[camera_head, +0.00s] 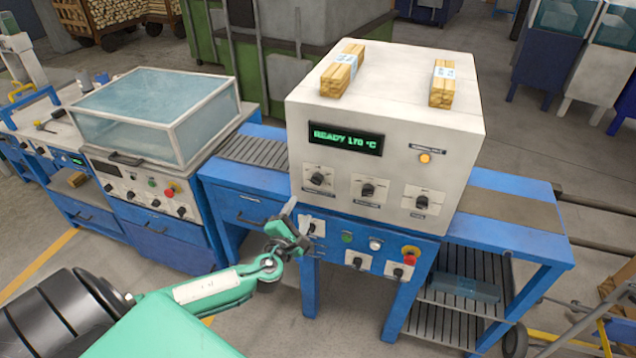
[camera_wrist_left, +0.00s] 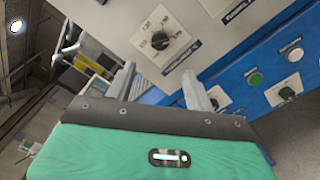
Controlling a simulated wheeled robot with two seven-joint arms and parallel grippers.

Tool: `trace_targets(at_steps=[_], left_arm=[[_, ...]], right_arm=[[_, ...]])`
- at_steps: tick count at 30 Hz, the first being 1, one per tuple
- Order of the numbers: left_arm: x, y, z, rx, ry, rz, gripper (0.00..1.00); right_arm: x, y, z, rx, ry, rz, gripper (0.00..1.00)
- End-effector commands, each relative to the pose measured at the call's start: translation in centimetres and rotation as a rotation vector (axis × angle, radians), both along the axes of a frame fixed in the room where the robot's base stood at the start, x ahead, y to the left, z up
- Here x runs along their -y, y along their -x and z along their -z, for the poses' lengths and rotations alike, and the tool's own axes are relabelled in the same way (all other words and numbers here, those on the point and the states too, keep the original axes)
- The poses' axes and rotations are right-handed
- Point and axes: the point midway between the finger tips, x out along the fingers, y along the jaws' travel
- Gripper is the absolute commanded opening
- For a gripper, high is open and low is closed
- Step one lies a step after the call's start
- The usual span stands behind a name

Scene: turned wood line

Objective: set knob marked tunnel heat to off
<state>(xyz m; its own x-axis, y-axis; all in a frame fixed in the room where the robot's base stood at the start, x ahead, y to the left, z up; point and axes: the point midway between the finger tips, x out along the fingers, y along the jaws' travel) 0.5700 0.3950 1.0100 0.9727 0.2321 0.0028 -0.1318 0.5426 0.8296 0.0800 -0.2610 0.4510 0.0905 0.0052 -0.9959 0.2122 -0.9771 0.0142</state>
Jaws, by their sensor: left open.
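A white shrink tunnel machine (camera_head: 463,140) on a blue frame carries several black knobs; their labels are too small to read, so I cannot tell which is marked tunnel heat. Three knobs sit on its face: left (camera_head: 317,179), middle (camera_head: 368,190) and right (camera_head: 422,202). Lower knobs sit on the blue panel: left (camera_head: 311,227), middle (camera_head: 357,262) and right (camera_head: 398,271). My left gripper (camera_head: 295,218) is open and empty, close to the lower left knob. In the wrist view, a finger partly covers that knob's plate, and a numbered dial (camera_wrist_left: 160,40) shows above. My right gripper is out of view.
The display (camera_head: 345,139) reads READY 170 °C. An amber lamp (camera_head: 425,158), a green button (camera_head: 347,237), a white button (camera_head: 375,244) and a red button (camera_head: 410,253) are near the knobs. A clear-lidded machine (camera_head: 150,110) stands left.

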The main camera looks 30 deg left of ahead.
Motion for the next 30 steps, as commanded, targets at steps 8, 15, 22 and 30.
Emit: trace_targets(at_steps=[8, 15, 22, 30], left_arm=[[-1.2, -4.7, -0.3, 0.001, 0.004, -0.003, 0.54], [-2.2, -9.0, -0.2, 0.000, 0.005, -0.003, 0.54], [-2.8, -11.7, 0.0, 0.000, 0.005, -0.002, 0.54], [-3.0, -12.4, 0.1, -0.002, 0.006, -0.001, 0.54]], right_arm=[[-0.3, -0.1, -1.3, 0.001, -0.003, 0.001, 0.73], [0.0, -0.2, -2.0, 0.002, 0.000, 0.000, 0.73], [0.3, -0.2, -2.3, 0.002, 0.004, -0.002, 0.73], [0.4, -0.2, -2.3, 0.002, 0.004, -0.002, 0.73]])
